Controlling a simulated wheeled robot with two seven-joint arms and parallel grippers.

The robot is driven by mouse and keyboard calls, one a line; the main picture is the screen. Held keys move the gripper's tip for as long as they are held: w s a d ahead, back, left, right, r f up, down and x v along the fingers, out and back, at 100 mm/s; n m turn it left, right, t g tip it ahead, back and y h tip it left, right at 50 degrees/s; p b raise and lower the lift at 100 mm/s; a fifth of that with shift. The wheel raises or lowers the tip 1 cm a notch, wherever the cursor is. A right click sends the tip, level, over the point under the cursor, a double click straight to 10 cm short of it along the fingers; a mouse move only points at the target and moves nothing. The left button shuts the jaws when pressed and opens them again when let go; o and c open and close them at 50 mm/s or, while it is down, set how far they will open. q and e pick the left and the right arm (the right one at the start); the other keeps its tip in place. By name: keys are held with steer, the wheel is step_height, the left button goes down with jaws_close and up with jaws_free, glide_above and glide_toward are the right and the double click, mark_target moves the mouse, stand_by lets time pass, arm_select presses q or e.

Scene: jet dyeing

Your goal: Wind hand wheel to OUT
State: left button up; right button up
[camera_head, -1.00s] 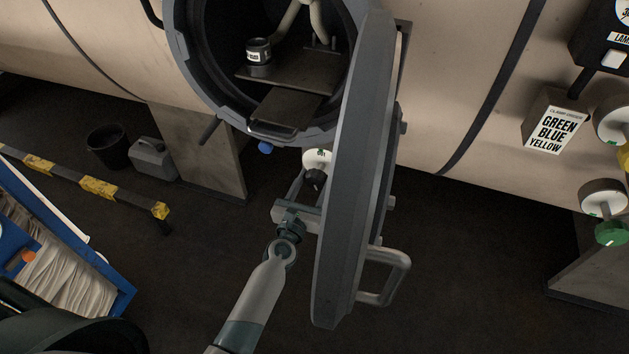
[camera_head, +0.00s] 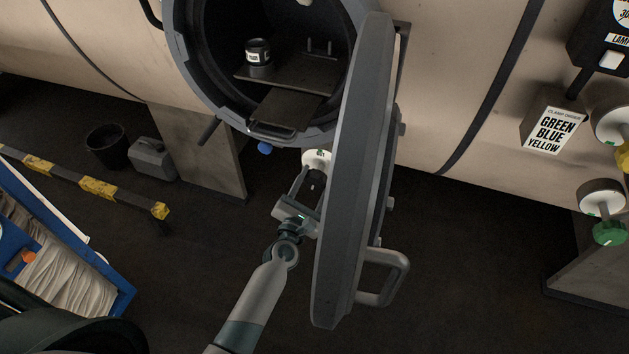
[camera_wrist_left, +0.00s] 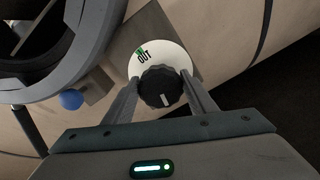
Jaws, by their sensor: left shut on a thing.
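The hand wheel is a black ribbed knob (camera_wrist_left: 160,88) with a white pointer line, in front of a round white dial plate (camera_wrist_left: 150,51). The plate carries green lettering and the word OUT; the pointer line faces the lower side in the left wrist view, away from OUT. In the head view the plate (camera_head: 317,157) shows below the vessel mouth, with the knob partly hidden by the fingers. My left gripper (camera_head: 309,188) is shut on the knob, one finger on each side; it also shows in the left wrist view (camera_wrist_left: 160,97). My right gripper is not in view.
The thick open vessel door (camera_head: 352,180) stands close to the right of my left gripper, its handle (camera_head: 388,278) low down. A blue knob (camera_head: 264,148) is left of the dial. A yellow-black barrier (camera_head: 98,187) and a blue cart (camera_head: 122,303) stand left.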

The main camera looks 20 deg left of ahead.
arm_select(q)
steer(key=m, duration=0.3)
steer(key=shift+f+m, duration=0.1)
steer(key=shift+m, duration=0.3)
steer(key=m+p, duration=0.1)
steer(key=m, duration=0.3)
steer(key=shift+d+f+m, duration=0.1)
steer(key=shift+d+m, duration=0.05)
steer(key=shift+m, duration=0.15)
steer(key=m+p, duration=0.1)
steer(key=m, duration=0.3)
steer(key=shift+f, duration=0.1)
steer(key=m+p, duration=0.1)
steer(key=m, duration=0.4)
steer(key=shift+f, duration=0.1)
steer(key=m, duration=0.4)
steer(key=shift+f+m+p, duration=0.15)
steer(key=shift+m+p, duration=0.15)
steer(key=shift+p, duration=0.05)
steer(key=m, duration=0.3)
steer(key=shift+m, duration=0.3)
steer(key=m, duration=0.3)
steer(key=shift+a+f+p, duration=0.15)
steer(key=shift+a+p, duration=0.1)
steer(key=shift+p, duration=0.05)
steer(key=shift+a+m, duration=0.1)
steer(key=shift+m, duration=1.8)
